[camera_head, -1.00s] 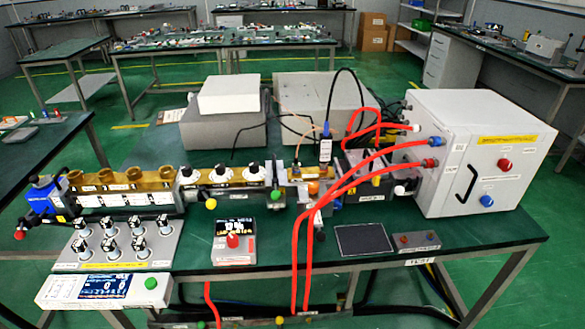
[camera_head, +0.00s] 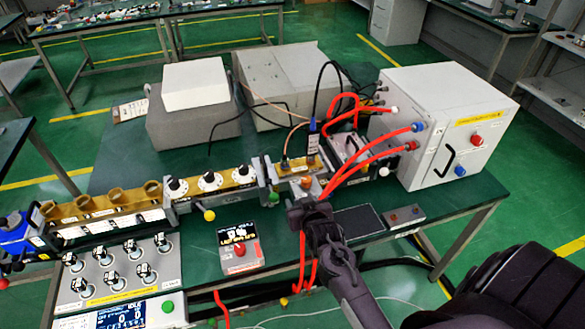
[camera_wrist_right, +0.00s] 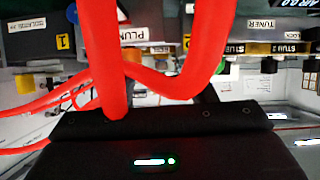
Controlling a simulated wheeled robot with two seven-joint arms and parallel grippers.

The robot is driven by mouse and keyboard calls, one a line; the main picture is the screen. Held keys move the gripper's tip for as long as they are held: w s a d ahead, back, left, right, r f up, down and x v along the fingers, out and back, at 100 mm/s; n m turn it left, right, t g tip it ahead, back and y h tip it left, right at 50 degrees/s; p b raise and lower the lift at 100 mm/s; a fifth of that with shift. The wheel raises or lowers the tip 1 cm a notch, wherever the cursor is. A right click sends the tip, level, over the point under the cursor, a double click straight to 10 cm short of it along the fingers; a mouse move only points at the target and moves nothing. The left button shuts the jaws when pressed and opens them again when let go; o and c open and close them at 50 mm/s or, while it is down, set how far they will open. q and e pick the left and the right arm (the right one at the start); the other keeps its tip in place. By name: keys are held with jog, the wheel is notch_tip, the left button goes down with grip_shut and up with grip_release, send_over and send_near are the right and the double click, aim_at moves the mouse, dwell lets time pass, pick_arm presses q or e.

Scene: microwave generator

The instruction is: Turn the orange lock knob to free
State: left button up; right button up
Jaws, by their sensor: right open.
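The small orange lock knob (camera_head: 307,182) sits on the front of the brass section in the head view, just above my right gripper. My right gripper (camera_head: 303,208) is dark and reaches in from the lower right, with its fingers by the front of the waveguide line and close to the red hoses. It is open, and I see nothing held in it. Whether it touches the knob I cannot tell. My left gripper is not in view.
The white cabinet (camera_head: 440,125) stands at the right, with red hoses (camera_head: 375,160) running from it past my gripper. A meter box with a red knob (camera_head: 239,250) is left of my gripper. A dark flat pad (camera_head: 358,220) lies to the right.

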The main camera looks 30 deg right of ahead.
aim_at(307, 184)
jog(key=w+d+h, duration=0.1)
jog(key=w+d+f+m+t+h, duration=0.1)
jog(key=w+d+m+t, duration=0.1)
jog(key=shift+d+f+h, duration=0.3)
jog(key=shift+d+h, duration=0.05)
jog(key=shift+h, duration=0.05)
jog(key=shift+w+d+f+m+t+h, duration=0.15)
jog(key=shift+d+m+t+h, duration=0.15)
jog(key=shift+h, duration=0.3)
jog(key=shift+w+f+m+t+h, duration=0.2)
jog(key=shift+m+t+h, duration=0.1)
jog(key=shift+t+h, duration=0.15)
jog(key=shift+h, duration=0.25)
jog(key=b+x, duration=0.4)
jog(key=x, duration=0.2)
jog(key=shift+w+d+f+b, duration=0.1)
jog(key=shift+d+f+b, duration=0.1)
jog(key=shift+b, duration=0.2)
jog(key=shift+w+d+r+b, duration=0.15)
jog(key=shift+w+d+b, duration=0.15)
jog(key=shift+w, duration=0.3)
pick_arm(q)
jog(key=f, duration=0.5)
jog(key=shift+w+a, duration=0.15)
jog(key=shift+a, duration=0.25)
pick_arm(e)
jog(key=shift+r, duration=0.1)
